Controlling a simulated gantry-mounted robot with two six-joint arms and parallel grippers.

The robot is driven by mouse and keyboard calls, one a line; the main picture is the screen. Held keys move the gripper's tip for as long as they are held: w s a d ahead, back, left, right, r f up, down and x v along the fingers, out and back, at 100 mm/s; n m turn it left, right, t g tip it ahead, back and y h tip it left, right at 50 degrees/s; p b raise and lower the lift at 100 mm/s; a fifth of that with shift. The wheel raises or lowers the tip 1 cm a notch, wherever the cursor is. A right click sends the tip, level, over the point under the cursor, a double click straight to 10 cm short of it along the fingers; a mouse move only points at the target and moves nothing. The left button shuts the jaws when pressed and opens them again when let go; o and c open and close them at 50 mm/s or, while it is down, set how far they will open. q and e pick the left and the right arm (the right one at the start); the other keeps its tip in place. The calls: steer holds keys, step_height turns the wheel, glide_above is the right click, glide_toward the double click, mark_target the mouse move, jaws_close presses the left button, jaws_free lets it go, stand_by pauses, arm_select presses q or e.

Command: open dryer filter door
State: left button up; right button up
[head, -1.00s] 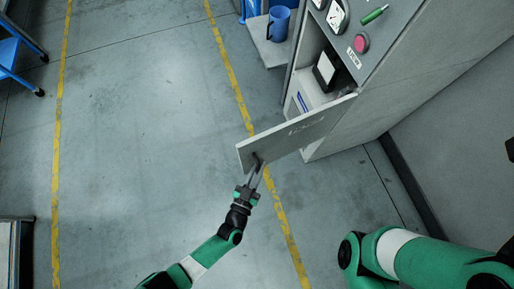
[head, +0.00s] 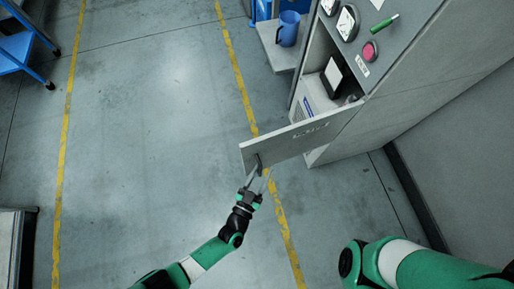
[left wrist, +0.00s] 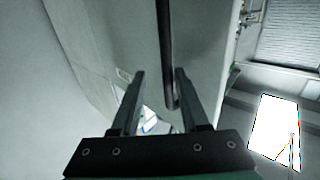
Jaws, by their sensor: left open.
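The grey dryer filter door (head: 300,137) stands swung out from the cabinet, with the compartment behind it showing. In the left wrist view the door (left wrist: 205,45) has a dark bar handle (left wrist: 168,60) on it. My left gripper (head: 259,170) is open at the free end of the door, by the handle. In the left wrist view the two fingers (left wrist: 158,78) stand apart, with the handle's end between them and near the right finger; I cannot tell whether they touch. My right arm shows at the lower right, but its gripper is outside the view.
The grey cabinet (head: 400,95) carries gauges, a red button (head: 370,51) and a green-handled tool (head: 385,25). Inside the opening is a dark-framed white item (head: 333,77). A blue jug (head: 288,28) stands on a low shelf behind. A blue cart (head: 22,50) is far left. The floor between is clear.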

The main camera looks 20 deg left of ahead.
arm_select(q)
steer(key=s+a+p, duration=0.1)
steer(key=s+p, duration=0.2)
steer(key=s, duration=0.8)
steer(key=shift+s+p, duration=0.3)
